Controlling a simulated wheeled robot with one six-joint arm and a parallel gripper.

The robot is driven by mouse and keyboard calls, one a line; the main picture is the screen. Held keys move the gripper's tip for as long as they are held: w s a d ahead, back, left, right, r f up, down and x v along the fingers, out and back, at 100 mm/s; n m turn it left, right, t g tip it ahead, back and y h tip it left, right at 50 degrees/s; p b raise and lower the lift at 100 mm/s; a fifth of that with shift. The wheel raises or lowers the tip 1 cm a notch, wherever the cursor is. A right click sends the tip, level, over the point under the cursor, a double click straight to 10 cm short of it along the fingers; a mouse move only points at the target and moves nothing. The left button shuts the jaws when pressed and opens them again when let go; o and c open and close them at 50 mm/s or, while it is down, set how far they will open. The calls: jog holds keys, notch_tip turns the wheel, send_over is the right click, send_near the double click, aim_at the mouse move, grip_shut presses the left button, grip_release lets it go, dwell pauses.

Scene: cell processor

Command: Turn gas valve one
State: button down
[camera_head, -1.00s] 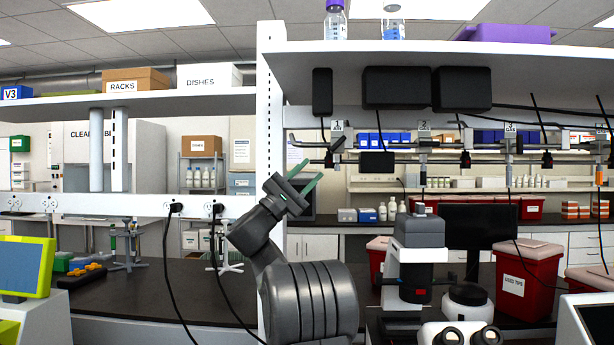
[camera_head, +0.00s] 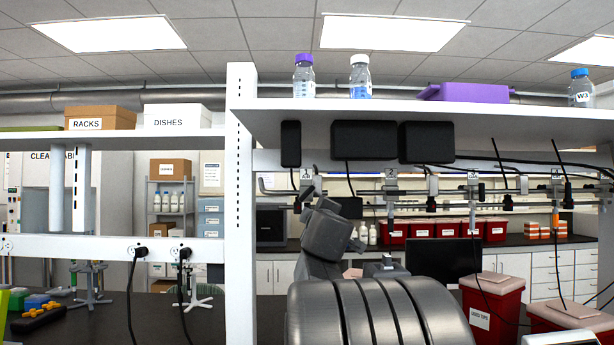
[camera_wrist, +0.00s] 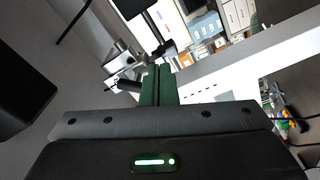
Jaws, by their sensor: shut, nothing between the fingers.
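Gas valve one (camera_head: 306,178), a metal fitting under the "1" label, is on the pipe rail beneath the shelf, right of the white post. My arm reaches up to it and partly covers it in the head view. In the wrist view, my gripper's green fingers (camera_wrist: 157,72) are together with nothing between them. Metal valve hardware (camera_wrist: 122,60) with a dark part lies just left of the fingertips. I cannot tell whether the fingers touch it.
Valve two (camera_head: 391,181) and valve three (camera_head: 473,182) are further right on the rail. The white post (camera_head: 241,190) stands close left of my arm. Black boxes (camera_head: 364,141) hang under the shelf. Thin black cables hang around the rail.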

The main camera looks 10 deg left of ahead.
aim_at(307, 194)
jog(key=s+d+r+m+y+p, duration=0.1)
jog(key=s+r+y, duration=0.4)
jog(key=s, duration=0.1)
jog(key=p+x, duration=0.2)
jog(key=x, duration=0.8)
jog(key=shift+d+r+t, duration=0.25)
jog(key=shift+r+t, duration=0.05)
jog(key=shift+r, duration=0.05)
jog(key=shift+w+d+m+t+h+b, duration=0.15)
jog(key=shift+m+t+h+b, duration=0.35)
jog(key=shift+m+b, duration=0.8)
